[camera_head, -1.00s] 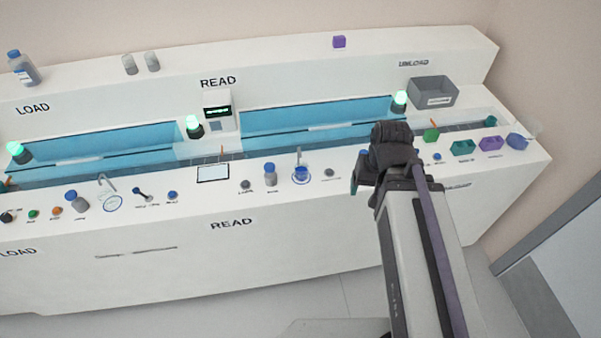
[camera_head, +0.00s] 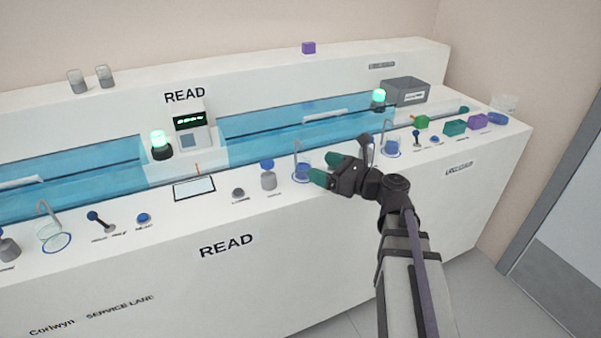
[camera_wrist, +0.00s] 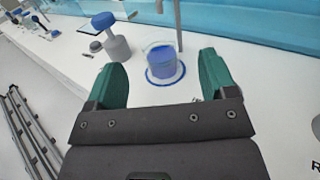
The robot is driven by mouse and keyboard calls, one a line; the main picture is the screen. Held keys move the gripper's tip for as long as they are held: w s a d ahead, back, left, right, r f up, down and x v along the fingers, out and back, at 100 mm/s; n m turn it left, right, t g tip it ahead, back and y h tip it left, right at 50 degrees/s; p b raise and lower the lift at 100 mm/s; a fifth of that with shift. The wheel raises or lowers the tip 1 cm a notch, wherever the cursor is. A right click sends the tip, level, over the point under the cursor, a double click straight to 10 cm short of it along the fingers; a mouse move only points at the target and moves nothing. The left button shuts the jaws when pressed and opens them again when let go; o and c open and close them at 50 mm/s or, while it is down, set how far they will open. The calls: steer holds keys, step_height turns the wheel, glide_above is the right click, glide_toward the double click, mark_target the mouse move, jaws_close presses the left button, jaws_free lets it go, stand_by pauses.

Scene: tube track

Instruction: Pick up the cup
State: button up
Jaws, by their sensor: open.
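A small clear cup with blue contents (camera_head: 302,171) stands upright on a blue ring mark on the white counter, under a thin bent spout. In the wrist view the cup (camera_wrist: 161,62) sits ahead of my gripper, between the lines of the two fingers but beyond their tips. My gripper (camera_head: 325,168) is open and empty, with green fingers, just to the right of the cup in the head view. In the wrist view both green fingertips (camera_wrist: 161,75) are spread wide apart. The cup appears apart from both fingers.
A grey bottle with a blue cap (camera_head: 268,177) stands left of the cup. Another blue cup (camera_head: 391,147) on a ring is to the right, behind my arm. A glass (camera_head: 53,237) is at far left. A tablet-like panel (camera_head: 194,188) lies on the counter. The blue track channel runs behind.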

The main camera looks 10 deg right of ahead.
mark_target(302, 160)
steer(key=x, duration=0.6)
steer(key=shift+w+a+f, duration=0.15)
steer(key=shift+w+a, duration=0.05)
steer(key=shift+a, duration=0.15)
steer(key=c, duration=1)
